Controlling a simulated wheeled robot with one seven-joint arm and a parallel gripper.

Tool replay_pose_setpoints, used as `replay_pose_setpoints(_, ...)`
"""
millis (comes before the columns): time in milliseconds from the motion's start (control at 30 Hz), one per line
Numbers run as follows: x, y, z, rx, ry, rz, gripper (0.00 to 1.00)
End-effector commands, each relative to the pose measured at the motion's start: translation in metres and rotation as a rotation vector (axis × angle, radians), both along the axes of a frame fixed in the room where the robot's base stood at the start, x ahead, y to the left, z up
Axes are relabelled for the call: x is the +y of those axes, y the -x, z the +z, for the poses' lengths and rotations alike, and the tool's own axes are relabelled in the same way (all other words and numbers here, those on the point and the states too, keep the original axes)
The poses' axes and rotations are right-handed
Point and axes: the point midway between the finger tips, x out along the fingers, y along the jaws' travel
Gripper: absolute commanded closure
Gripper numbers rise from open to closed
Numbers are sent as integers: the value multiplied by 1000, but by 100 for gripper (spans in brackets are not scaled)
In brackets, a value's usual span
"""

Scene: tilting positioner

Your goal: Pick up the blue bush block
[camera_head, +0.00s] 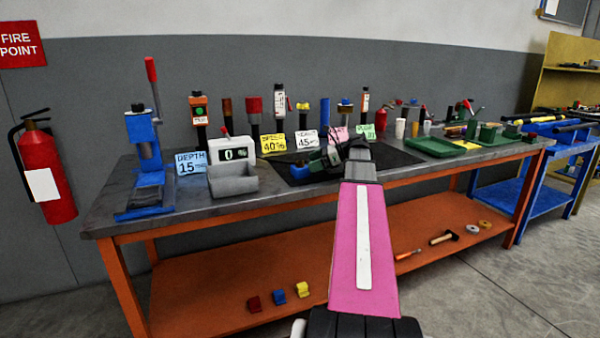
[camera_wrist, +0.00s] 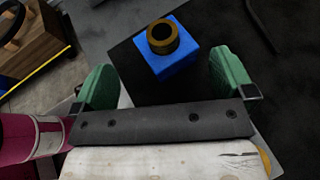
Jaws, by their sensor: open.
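The blue bush block (camera_wrist: 172,67) is a small blue cube with a dark brass-coloured ring on top. In the wrist view it sits upright on a black mat, between and a little beyond the two green fingers, apart from both. In the head view the blue block (camera_head: 299,172) shows on the bench mat just left of my gripper (camera_head: 325,158). My gripper, also in the wrist view (camera_wrist: 166,80), is open with nothing between its fingers in contact. My pink arm hides part of the bench front in the head view.
A grey bin (camera_head: 232,184) and a white display box (camera_head: 237,150) stand left of the mat (camera_head: 395,157). Several upright tools and label cards line the back. A green tray (camera_head: 435,147) is to the right. A wooden block (camera_wrist: 35,50) shows in the wrist view's upper left.

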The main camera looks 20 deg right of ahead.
Motion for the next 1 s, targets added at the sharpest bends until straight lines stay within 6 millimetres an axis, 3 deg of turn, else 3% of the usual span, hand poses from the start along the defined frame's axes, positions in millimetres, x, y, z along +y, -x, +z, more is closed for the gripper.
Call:
replay_pose_setpoints(267, 17, -10, -7, 0, 0, 1, 0)
replay_pose_setpoints(533, 46, -26, -18, 1, -1, 1, 0)
replay_pose_setpoints(800, 50, -28, -20, 0, 0, -1, 0)
replay_pose_setpoints(1000, 50, -28, -20, 0, 0, 0, 65)
